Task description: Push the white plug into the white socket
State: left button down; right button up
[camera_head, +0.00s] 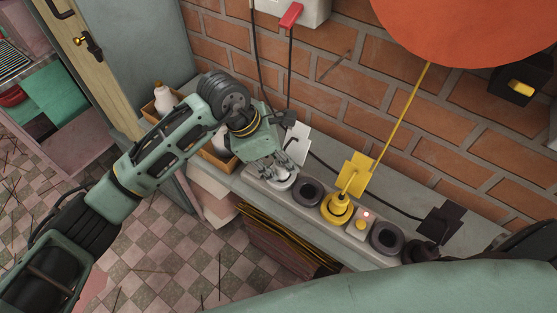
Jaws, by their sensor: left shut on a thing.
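My left gripper (276,172) reaches in from the left, fingers pointing down, over the left end of the grey socket strip. It is shut on the white plug, whose body is mostly hidden by the fingers. The plug's white tag (298,142) stands up just behind the gripper, with a dark cord near it. The white socket (285,187) is the leftmost round one on the strip, directly below the fingertips and partly covered. I cannot tell how deep the plug sits in it. My right gripper is not in view.
A dark empty socket (307,191), a yellow plug (337,207) with yellow tag, a lit yellow switch (362,225) and another dark socket (387,238) follow rightward. A black tag (440,222) stands beyond. The brick wall (330,75) rises close behind. Bottles in boxes (164,98) stand left.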

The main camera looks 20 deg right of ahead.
pick_arm(q)
jog(key=shift+f+b, duration=0.3)
jog(key=c, duration=1.4)
grip_release()
jog(key=shift+o, duration=0.2)
